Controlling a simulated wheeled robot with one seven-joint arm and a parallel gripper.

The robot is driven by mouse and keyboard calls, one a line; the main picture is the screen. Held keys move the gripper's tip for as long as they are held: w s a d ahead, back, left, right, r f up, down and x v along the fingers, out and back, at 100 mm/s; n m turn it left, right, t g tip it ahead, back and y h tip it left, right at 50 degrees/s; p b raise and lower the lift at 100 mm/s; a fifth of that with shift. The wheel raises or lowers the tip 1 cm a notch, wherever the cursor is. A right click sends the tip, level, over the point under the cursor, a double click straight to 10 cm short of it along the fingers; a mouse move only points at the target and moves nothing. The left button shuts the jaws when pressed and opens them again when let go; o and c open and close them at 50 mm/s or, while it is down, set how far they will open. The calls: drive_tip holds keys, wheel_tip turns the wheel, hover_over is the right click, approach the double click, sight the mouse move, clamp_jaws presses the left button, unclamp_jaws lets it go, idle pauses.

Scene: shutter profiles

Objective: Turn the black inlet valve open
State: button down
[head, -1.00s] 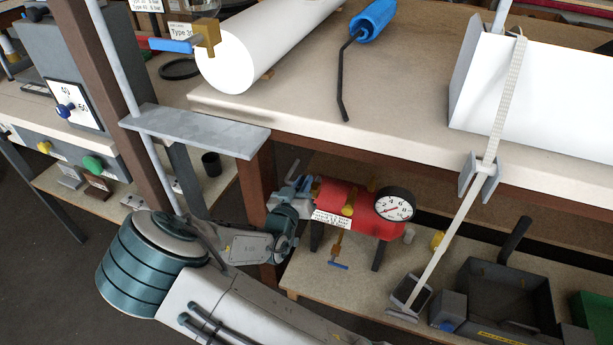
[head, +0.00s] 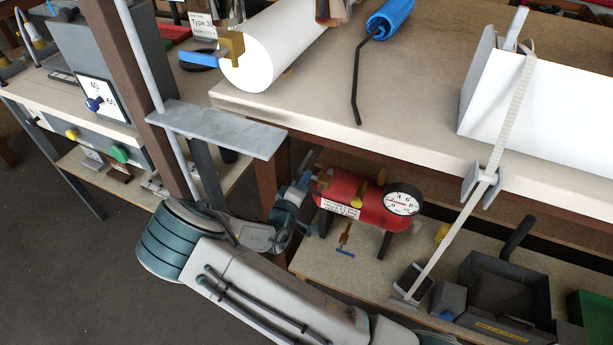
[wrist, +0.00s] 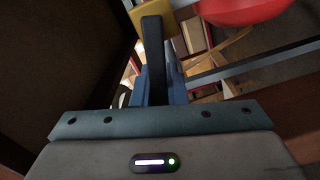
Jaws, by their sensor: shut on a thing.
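The red tank (head: 362,204) with a round gauge (head: 403,199) and a white label (head: 340,208) sits on the low shelf under the bench. My gripper (head: 308,180) is at its left end. In the wrist view my gripper (wrist: 157,82) is shut on the black handle of the inlet valve (wrist: 152,50), which stands between the two blue fingers. A yellow fitting (wrist: 178,24) lies just beyond the handle, and part of the red tank (wrist: 240,10) shows at upper right. In the head view my gripper hides most of the black valve, so its angle is unclear there.
The bench top (head: 400,105) overhangs the tank, and a brown leg (head: 272,175) stands close left of my gripper. A grey plate (head: 220,128) juts out above my arm. A black tray (head: 508,290) stands on the shelf at right.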

drive_tip(key=shift+a+f+n, duration=0.1)
drive_tip(key=shift+f+n, duration=0.3)
drive_tip(key=shift+n, duration=0.45)
drive_tip(key=shift+a+f+n, duration=0.1)
drive_tip(key=shift+f+n, duration=0.3)
drive_tip(key=shift+n, duration=0.45)
drive_tip(key=c, duration=1.4)
unclamp_jaws()
drive_tip(key=shift+c, duration=0.2)
drive_tip(key=p+v, duration=0.2)
drive_tip(key=v, duration=1.1)
drive_tip(key=shift+s, duration=0.4)
drive_tip(key=shift+a, duration=0.15)
